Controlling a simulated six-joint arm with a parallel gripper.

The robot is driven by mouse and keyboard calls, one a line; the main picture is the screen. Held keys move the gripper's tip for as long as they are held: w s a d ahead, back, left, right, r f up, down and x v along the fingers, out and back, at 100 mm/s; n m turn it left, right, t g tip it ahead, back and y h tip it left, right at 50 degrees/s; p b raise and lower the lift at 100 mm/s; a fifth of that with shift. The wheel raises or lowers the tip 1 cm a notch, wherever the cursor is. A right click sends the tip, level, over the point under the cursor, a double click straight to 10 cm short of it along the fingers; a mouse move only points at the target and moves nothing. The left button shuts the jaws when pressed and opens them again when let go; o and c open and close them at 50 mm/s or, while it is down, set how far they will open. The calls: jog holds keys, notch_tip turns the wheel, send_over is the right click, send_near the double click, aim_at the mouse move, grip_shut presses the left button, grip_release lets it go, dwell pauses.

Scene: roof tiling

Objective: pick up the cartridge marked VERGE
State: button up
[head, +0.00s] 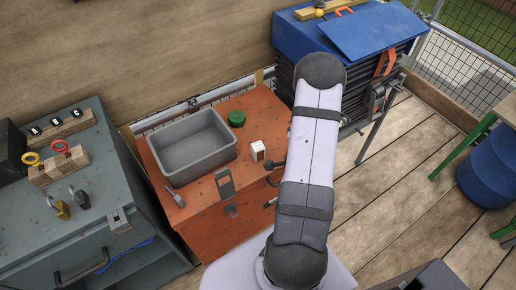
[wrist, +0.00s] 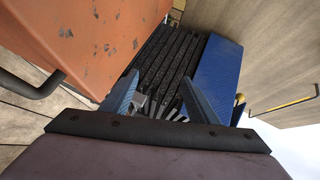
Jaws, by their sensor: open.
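Several small dark blocks with white labels, which may be the cartridges, stand in a row on a wooden holder at the left of the head view: a left one (head: 35,131), a middle one (head: 55,121) and a right one (head: 76,113). Their lettering is too small to read, so I cannot tell which is marked VERGE. My gripper (wrist: 162,90) shows in the wrist view with its two blue-grey fingers apart and nothing seen between them. It points toward dark stacked slats, beside the orange chest. In the head view my arm hides it.
The orange chest (head: 195,212) carries a grey bin (head: 190,171), a green round lid (head: 236,118) and a small white box (head: 257,150). Padlocks (head: 62,209) and rings on a wooden block (head: 45,173) sit on the grey cabinet (head: 110,180). A blue-topped stack (head: 365,35) stands behind my arm.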

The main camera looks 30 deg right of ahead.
aim_at(260, 153)
jog(key=w+a+f+n+y, duration=0.1)
jog(key=a+n+y, duration=0.1)
jog(key=n, duration=0.3)
jog(key=w+a+f+n+t+y+b, duration=0.1)
jog(key=w+a+n+y, duration=0.1)
jog(key=a+n, duration=0.3)
jog(key=w+a+f+n+t+y+b, duration=0.1)
jog(key=w+a+n+y, duration=0.1)
jog(key=a+n, duration=0.2)
jog(key=shift+w+a+f+n, duration=0.1)
jog(key=shift+w+n, duration=0.05)
jog(key=shift+n, duration=0.6)
jog(key=shift+w+a+f+n, duration=0.1)
jog(key=shift+n, duration=0.65)
jog(key=a+n, duration=0.1)
jog(key=s+f+n, duration=0.1)
jog(key=n, duration=0.1)
jog(key=a+f+n+y, duration=0.1)
jog(key=shift+s+a+f+t, duration=0.25)
jog(key=shift+s+a+t, duration=0.05)
jog(key=shift+s+r+t+p, duration=0.25)
jog(key=shift+s+t, duration=0.15)
jog(key=shift+s, duration=0.2)
jog(key=shift+s+r+t+p, duration=0.1)
jog(key=shift+s+r+t, duration=0.15)
jog(key=shift+s+t, duration=0.25)
jog(key=shift+x, duration=2.5)
jog(key=shift+s, duration=0.1)
jog(key=c, duration=1.2)
